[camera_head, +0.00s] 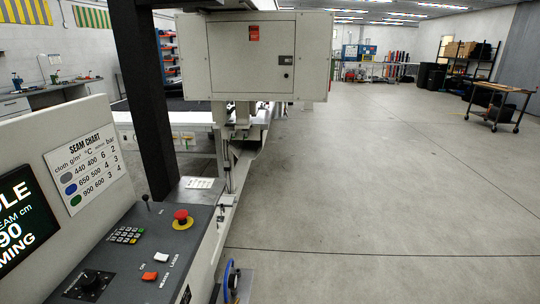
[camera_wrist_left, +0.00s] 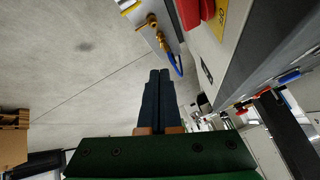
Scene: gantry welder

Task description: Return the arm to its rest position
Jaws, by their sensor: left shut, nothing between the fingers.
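My left gripper (camera_wrist_left: 158,80) shows in the left wrist view, its two dark fingers closed together with nothing between them. It is in free space over the grey floor, with the machine's side to its right in that view. Neither gripper shows in the head view. The control panel (camera_head: 135,250) stands at the lower left of the head view, with a red emergency button (camera_head: 181,216), a keypad (camera_head: 127,235), a black knob (camera_head: 90,281), and white and orange switches. A brass valve with a blue hose (camera_wrist_left: 160,35) is beyond the fingertips in the wrist view.
The seam chart (camera_head: 85,167) and a display (camera_head: 22,220) stand behind the panel. A black post (camera_head: 146,100) and a grey cabinet (camera_head: 252,55) rise beyond it. The floor (camera_head: 390,200) on the right is open. A wheeled table (camera_head: 502,90) stands far right.

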